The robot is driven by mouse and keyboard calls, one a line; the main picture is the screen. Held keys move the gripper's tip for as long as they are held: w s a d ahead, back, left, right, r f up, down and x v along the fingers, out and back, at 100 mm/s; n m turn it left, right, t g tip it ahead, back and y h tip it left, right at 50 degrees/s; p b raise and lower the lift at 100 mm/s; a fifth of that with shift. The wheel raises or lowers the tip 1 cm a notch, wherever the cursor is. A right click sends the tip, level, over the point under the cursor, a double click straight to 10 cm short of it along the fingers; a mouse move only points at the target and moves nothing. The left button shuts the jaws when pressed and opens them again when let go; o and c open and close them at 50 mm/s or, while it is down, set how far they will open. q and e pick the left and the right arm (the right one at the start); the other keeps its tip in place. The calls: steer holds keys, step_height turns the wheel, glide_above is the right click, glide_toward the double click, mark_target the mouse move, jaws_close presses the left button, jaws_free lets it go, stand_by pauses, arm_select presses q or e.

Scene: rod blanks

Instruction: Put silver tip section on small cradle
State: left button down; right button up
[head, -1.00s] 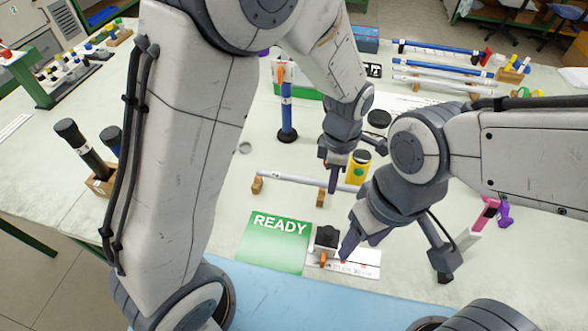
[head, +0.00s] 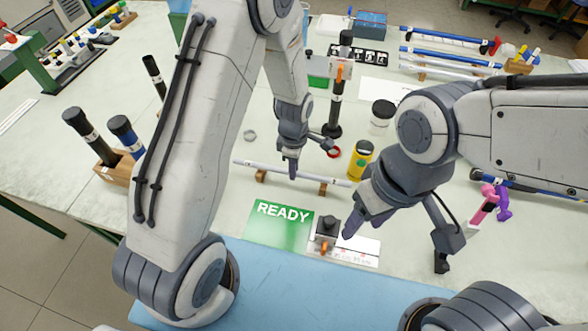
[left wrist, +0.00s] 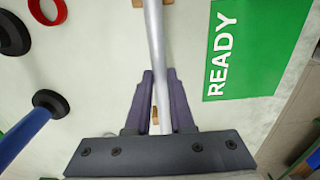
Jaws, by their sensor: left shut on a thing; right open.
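The silver tip section (head: 325,179) is a thin silver rod in the middle of the table. The small cradle, two wooden blocks (head: 261,176), stands under the rod. Whether the rod rests on the blocks or hangs just above them I cannot tell. My left gripper (head: 293,170) is shut on the rod between the two blocks. In the left wrist view, the rod (left wrist: 157,50) runs between the purple fingers (left wrist: 160,105), with a wooden block partly hidden beside it. My right gripper (head: 395,252) is open and empty at the front right.
A green READY mat (head: 280,227) lies in front, beside a small black stand (head: 327,228) on a white card. A yellow can (head: 361,160) and a black-lidded jar (head: 382,113) stand near the rod's right end. Blue and silver rods (head: 450,62) lie at the back right.

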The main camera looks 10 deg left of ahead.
arm_select(q)
steer(key=shift+f, duration=0.7)
steer(key=shift+f, duration=0.2)
steer(key=c, duration=0.8)
jaws_free()
steer(key=shift+r, duration=0.1)
